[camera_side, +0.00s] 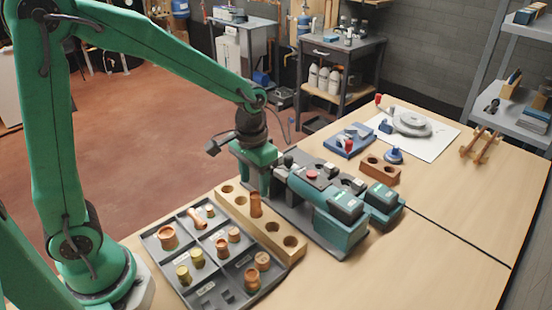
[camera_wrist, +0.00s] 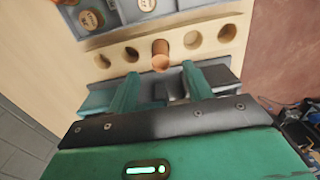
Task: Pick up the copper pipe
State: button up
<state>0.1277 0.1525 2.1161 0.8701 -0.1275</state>
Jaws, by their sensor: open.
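The copper pipe (camera_side: 255,204) stands upright in a hole of the long wooden block (camera_side: 270,236) in the side view. In the wrist view, the pipe (camera_wrist: 160,55) is near the middle of the row of holes in the block (camera_wrist: 88,65). My gripper (camera_side: 266,192) is just above and beside the pipe in the side view. In the wrist view, my gripper (camera_wrist: 160,70) has its two green fingers apart, with the pipe just beyond the gap between the tips. Nothing is between the fingers. The pipe's lower end is hidden in the block.
A grey compartment tray (camera_side: 152,240) with several copper and brass fittings lies left of the block. A teal and grey machine (camera_side: 340,228) stands close on the right. A brown block with holes (camera_side: 380,172) lies farther back. The front right tabletop (camera_side: 430,265) is clear.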

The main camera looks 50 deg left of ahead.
aim_at(255, 195)
jog(key=shift+f, duration=0.2)
jog(key=shift+f, duration=1.2)
jog(key=shift+f, duration=0.1)
jog(key=shift+f, duration=2.45)
jog(key=c, duration=1.1)
